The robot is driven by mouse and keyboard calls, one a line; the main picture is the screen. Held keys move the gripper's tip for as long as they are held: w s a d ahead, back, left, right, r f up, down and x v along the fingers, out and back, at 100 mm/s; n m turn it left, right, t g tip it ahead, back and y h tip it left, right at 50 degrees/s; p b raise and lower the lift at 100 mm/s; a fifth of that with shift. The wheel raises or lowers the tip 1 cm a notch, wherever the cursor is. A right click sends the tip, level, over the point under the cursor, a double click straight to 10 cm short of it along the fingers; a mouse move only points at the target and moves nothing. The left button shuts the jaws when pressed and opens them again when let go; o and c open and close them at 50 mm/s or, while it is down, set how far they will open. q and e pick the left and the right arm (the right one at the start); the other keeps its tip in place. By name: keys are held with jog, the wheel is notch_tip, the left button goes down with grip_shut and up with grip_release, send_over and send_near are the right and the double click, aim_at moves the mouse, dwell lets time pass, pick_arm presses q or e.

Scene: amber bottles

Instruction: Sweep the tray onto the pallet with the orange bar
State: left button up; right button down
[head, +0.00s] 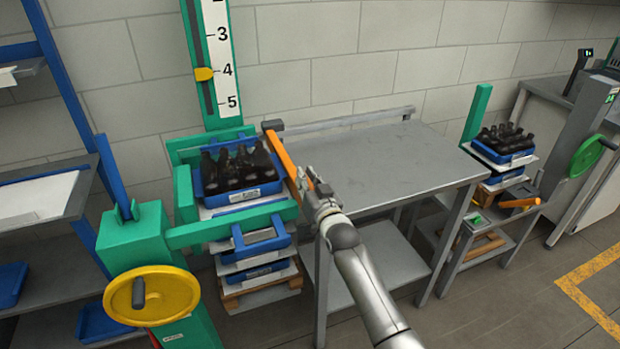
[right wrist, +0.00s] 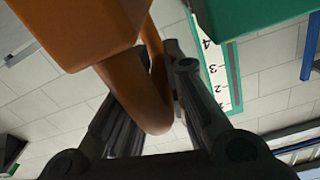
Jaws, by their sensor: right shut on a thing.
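A blue tray (head: 275,188) full of dark bottles (head: 236,167) sits on a pale sheet atop the left stack, inside the green lift frame. A wooden pallet (head: 232,298) shows at the bottom of this stack. The orange bar (head: 280,156) stands slanted along the tray's right side, between it and the grey table; I cannot tell whether it touches the tray. My right gripper (head: 311,190) is shut on the bar's handle, which shows between its fingers in the right wrist view (right wrist: 147,95). My left gripper is not in view.
The grey table (head: 390,165) has a clear top with a back rail. At right, another stack holds a blue tray (head: 515,158) of bottles beside a green post. A yellow handwheel (head: 165,295) and a numbered scale (head: 220,50) belong to the green lift. Shelves stand far left.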

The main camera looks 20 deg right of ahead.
jog(key=shift+a+r, duration=0.1)
jog(key=shift+a, duration=0.1)
jog(key=c, duration=1.5)
grip_release()
jog(key=shift+c, duration=0.2)
jog(key=shift+o, duration=0.6)
jog(key=shift+s+a, duration=0.1)
jog(key=shift+s, duration=0.05)
jog(key=shift+s+a, duration=0.1)
jog(key=shift+s, duration=0.1)
jog(key=s+d, duration=0.1)
jog(key=s, duration=1)
jog(key=shift+s+d, duration=0.15)
jog(key=shift+d, duration=0.25)
